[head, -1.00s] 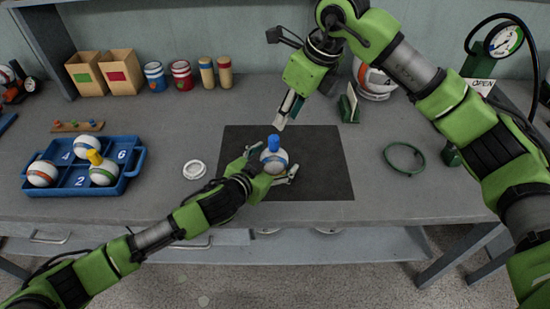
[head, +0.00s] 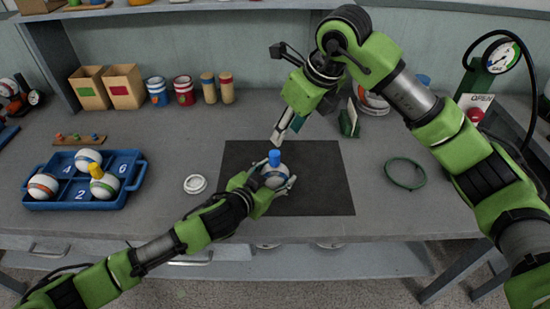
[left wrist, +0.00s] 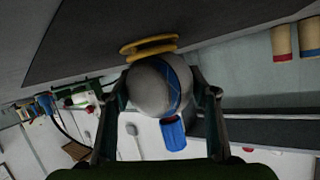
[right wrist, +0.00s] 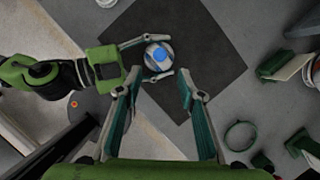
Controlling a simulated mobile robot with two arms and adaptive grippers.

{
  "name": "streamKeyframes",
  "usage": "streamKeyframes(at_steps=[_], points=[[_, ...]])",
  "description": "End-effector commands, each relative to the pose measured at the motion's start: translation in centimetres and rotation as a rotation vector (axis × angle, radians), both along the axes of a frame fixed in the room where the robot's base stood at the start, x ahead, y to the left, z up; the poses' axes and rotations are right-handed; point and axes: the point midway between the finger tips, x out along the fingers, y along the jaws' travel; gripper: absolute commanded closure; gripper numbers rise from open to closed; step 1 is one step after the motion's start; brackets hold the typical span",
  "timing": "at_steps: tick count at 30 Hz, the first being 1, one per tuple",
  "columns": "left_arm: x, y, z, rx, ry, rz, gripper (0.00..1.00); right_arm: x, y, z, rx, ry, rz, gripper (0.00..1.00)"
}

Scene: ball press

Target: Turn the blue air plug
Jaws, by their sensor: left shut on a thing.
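A white ball with blue markings (head: 276,179) is over the dark mat (head: 325,180), with the blue air plug (head: 274,156) upright on top. My left gripper (head: 279,180) is shut on the ball, one finger on each side. The left wrist view shows the ball (left wrist: 148,90) between the fingers, with the blue plug (left wrist: 172,134) sticking out. My right gripper (head: 278,138) is above and just behind the plug. The right wrist view shows its fingers (right wrist: 160,94) apart and empty, with the plug (right wrist: 160,54) ahead of them.
A yellow ring (left wrist: 148,47) is beside the ball. A blue tray (head: 75,197) with several balls stands at left, and a white ring (head: 195,184) lies between tray and mat. A green hose loop (head: 405,171) and a gauge stand (head: 490,62) are at right.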

Motion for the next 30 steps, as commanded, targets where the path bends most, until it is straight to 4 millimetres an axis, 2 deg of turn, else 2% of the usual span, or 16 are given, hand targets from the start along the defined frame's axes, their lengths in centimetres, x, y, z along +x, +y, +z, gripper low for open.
streamKeyframes(at_steps=[5,12,18,23,30], points=[[0.0,0.0,0.0,0.000,0.000,0.000,0.69,0.6,0.7,-2.5,-0.002,0.006,0.001,0.65],[0.0,0.0,0.0,0.000,0.000,0.000,0.69,1.9,2.0,-6.9,-0.001,0.005,0.001,0.65],[0.0,0.0,0.0,0.001,0.001,0.000,0.69,2.7,2.8,-9.7,0.000,0.004,0.002,0.65],[0.0,0.0,0.0,0.001,0.001,0.000,0.69,3.1,3.1,-10.6,-0.001,0.002,0.002,0.65],[0.0,0.0,0.0,0.001,0.001,0.000,0.69,3.2,3.1,-10.8,-0.001,0.002,0.002,0.65]])
